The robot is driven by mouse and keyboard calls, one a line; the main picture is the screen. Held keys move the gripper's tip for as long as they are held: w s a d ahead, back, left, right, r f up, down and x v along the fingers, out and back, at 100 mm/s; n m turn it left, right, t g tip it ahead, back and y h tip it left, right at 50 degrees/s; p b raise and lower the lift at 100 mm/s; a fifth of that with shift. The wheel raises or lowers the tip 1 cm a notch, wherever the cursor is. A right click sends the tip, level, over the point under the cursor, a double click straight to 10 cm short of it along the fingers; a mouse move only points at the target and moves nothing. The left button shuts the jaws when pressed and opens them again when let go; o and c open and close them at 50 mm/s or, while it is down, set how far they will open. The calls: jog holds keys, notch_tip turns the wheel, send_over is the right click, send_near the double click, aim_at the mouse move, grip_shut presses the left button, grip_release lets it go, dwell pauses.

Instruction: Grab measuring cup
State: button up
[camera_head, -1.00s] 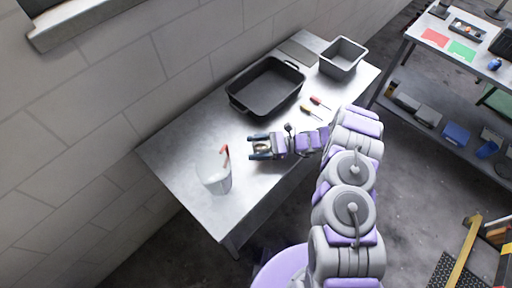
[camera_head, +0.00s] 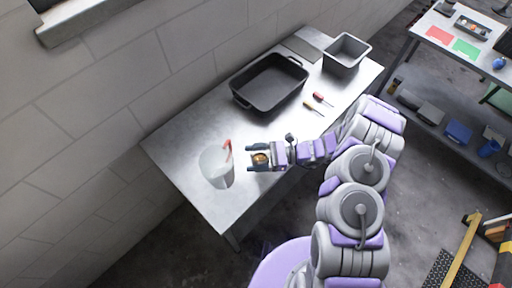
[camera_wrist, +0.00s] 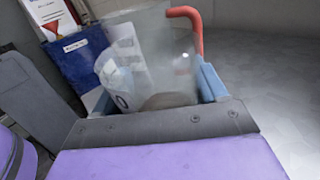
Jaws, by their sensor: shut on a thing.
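The measuring cup (camera_head: 214,172) is clear, with a red handle. It stands upright near the left end of the metal table in the head view. My gripper (camera_head: 250,158) is just right of the cup, its two fingers pointing at it, with a small gap between. A small round brownish thing (camera_head: 261,159) sits between my fingers, and my gripper is shut on it; what it is I cannot tell. In the wrist view the cup (camera_wrist: 150,65) fills the space ahead between the blue fingertips, its red handle at upper right.
A black roasting pan (camera_head: 270,84) and a grey bin (camera_head: 345,54) stand farther back on the table (camera_head: 190,125). Two screwdrivers (camera_head: 316,107) lie right of the pan. A wall runs along the table's left side. The table's front edge is close to the cup.

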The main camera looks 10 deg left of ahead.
jog(key=shift+s+d+r+p, duration=0.1)
jog(key=shift+s, duration=1.2)
jog(key=shift+s+d+r+p, duration=0.1)
jog(key=shift+s+r+p, duration=0.05)
jog(key=shift+s, duration=1.15)
jog(key=shift+s+d+r+p, duration=0.1)
jog(key=shift+s, duration=1.2)
